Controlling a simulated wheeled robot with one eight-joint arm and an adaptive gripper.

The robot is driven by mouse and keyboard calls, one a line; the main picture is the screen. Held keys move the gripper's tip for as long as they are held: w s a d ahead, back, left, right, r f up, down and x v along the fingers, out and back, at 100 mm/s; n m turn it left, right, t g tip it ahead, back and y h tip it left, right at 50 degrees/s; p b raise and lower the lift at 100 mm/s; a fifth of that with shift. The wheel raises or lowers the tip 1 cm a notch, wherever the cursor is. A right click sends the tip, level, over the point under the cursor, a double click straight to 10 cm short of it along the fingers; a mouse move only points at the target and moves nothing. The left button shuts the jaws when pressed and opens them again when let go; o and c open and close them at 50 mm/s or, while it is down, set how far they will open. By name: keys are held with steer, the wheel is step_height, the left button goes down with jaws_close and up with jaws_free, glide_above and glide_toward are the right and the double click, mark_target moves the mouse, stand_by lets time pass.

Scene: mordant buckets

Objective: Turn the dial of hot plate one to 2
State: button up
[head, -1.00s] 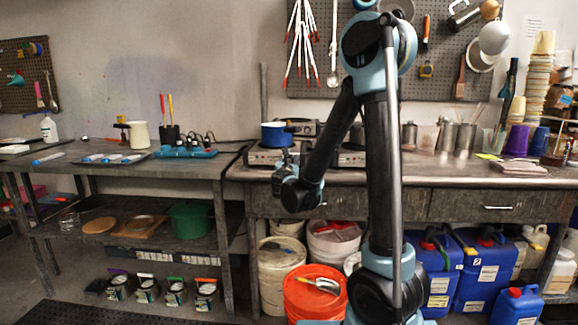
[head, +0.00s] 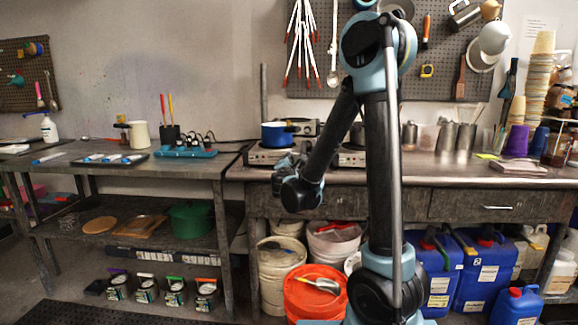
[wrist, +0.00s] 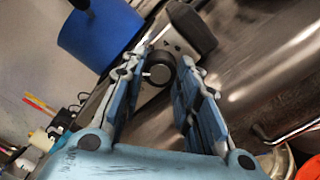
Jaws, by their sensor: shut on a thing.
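The left hot plate (head: 256,156) stands on the right-hand bench with a blue pot (head: 274,134) on it. I cannot read which hot plate is number one. In the wrist view, the dark round dial (wrist: 158,69) with a paler rim sits on the plate's metal front, beside the blue pot (wrist: 98,30). My gripper (wrist: 167,60) has one finger on each side of the dial, shut on it. It also shows in the head view (head: 286,164), in front of the left hot plate. The dial's mark and numbers are too small to read.
A second hot plate (head: 350,157) stands to the right, partly behind my arm. Metal canisters stand further right on the bench. The left table (head: 100,165) holds trays, a white jug and a blue rack.

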steer(key=m, duration=0.4)
steer(key=shift+s+d+f+m, duration=0.1)
steer(key=shift+d+m, duration=0.15)
steer(key=shift+m, duration=0.15)
steer(key=shift+a, duration=0.1)
steer(key=o, duration=1.1)
steer(key=shift+a, duration=0.1)
steer(key=shift+s, duration=3.9)
steer(key=shift+a, duration=0.1)
